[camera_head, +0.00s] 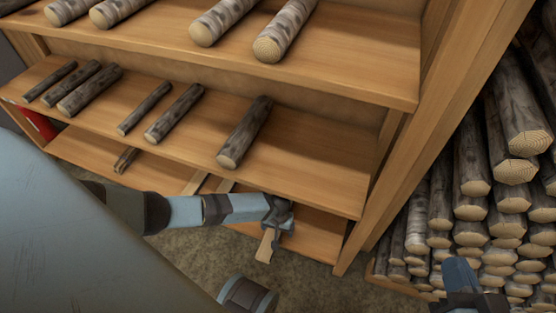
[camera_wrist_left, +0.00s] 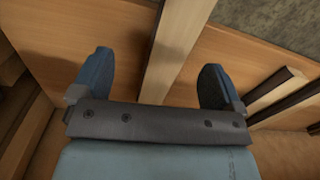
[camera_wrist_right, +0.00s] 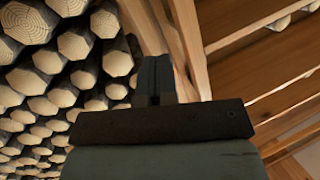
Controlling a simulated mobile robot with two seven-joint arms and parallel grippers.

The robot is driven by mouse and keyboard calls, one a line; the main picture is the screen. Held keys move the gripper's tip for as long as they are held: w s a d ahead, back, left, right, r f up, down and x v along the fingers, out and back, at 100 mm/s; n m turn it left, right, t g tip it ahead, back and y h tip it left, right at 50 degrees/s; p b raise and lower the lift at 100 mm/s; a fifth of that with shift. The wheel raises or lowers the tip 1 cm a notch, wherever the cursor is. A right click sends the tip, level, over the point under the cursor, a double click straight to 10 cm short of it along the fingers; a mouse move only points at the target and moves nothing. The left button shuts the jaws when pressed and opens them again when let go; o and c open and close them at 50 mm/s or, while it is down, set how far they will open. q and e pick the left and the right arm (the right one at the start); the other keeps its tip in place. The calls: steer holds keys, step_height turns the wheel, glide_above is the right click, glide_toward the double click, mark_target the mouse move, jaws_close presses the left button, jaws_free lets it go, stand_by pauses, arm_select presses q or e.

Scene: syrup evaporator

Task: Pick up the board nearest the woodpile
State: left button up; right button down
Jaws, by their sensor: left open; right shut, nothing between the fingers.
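A pale board (camera_head: 265,246) lies on the lowest shelf of the rack, its end sticking out past the front edge; of the boards I see, it is nearest the woodpile (camera_head: 492,170). My left gripper (camera_head: 277,217) is over it and partly hides it. In the left wrist view, my left gripper (camera_wrist_left: 154,78) is open, with the board (camera_wrist_left: 178,48) running between its two fingers; I see no finger closed on it. My right gripper (camera_head: 461,276) is shut and empty in front of the woodpile; its fingers meet in the right wrist view (camera_wrist_right: 155,78).
Other board pieces (camera_head: 195,183) lie further left on the lowest shelf (camera_head: 318,235). Logs (camera_head: 244,132) lie on the shelves above. The rack's upright (camera_head: 425,130) stands between the shelves and the woodpile. A grey-brown floor (camera_head: 190,262) lies in front.

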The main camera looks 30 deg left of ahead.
arm_select(q)
steer(key=shift+w+a+f+m+y+b, duration=0.2)
steer(key=shift+a+f+m+y+b, duration=0.25)
steer(key=shift+a+f, duration=0.4)
step_height(320, 180, down, 5)
steer(key=b, duration=0.3)
steer(key=shift+s+a+f, duration=0.1)
steer(key=shift+a+f, duration=0.05)
steer(key=shift+f, duration=0.35)
arm_select(e)
steer(key=w+n, duration=0.1)
steer(key=n+t, duration=0.1)
steer(key=shift+w+d+f+n+y, duration=0.1)
steer(key=shift+w+d+n+y, duration=0.2)
steer(key=shift+w, duration=0.05)
arm_select(q)
steer(key=c, duration=1.2)
steer(key=shift+o, duration=0.2)
steer(key=shift+r, duration=0.15)
